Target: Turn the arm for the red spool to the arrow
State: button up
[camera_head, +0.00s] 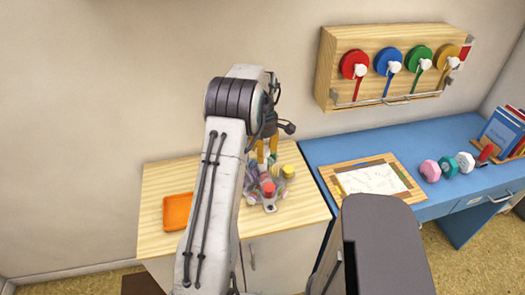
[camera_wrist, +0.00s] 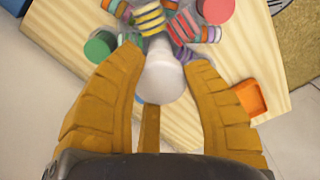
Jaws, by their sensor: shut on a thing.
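My gripper (camera_head: 266,152) is low over the wooden cabinet top at the centre. In the wrist view its two yellow fingers (camera_wrist: 165,75) are around a rounded white piece (camera_wrist: 162,80) and shut on it. Striped spool-like pieces in several colours crowd around it, including a yellow striped one (camera_wrist: 149,18). A red piece (camera_wrist: 215,10) is at the top of the wrist view and also shows in the head view (camera_head: 267,188). A red spool (camera_head: 352,62) with a red ribbon hangs on the wall rack. I cannot make out an arrow.
The wall rack (camera_head: 327,62) also holds blue, green and yellow spools. An orange tray (camera_head: 177,212) lies on the cabinet (camera_head: 154,180). The blue desk (camera_head: 450,140) on the right holds a framed sheet (camera_head: 371,180), dumbbell-like pieces and books (camera_head: 500,130).

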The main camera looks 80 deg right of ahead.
jog(key=shift+a+f, duration=0.2)
jog(key=shift+f, duration=0.05)
jog(key=o, duration=1.3)
jog(key=shift+d+r, duration=0.1)
jog(key=shift+r, duration=0.05)
notch_tip(320, 180, up, 12)
jog(key=shift+w, duration=0.1)
dwell(0.6)
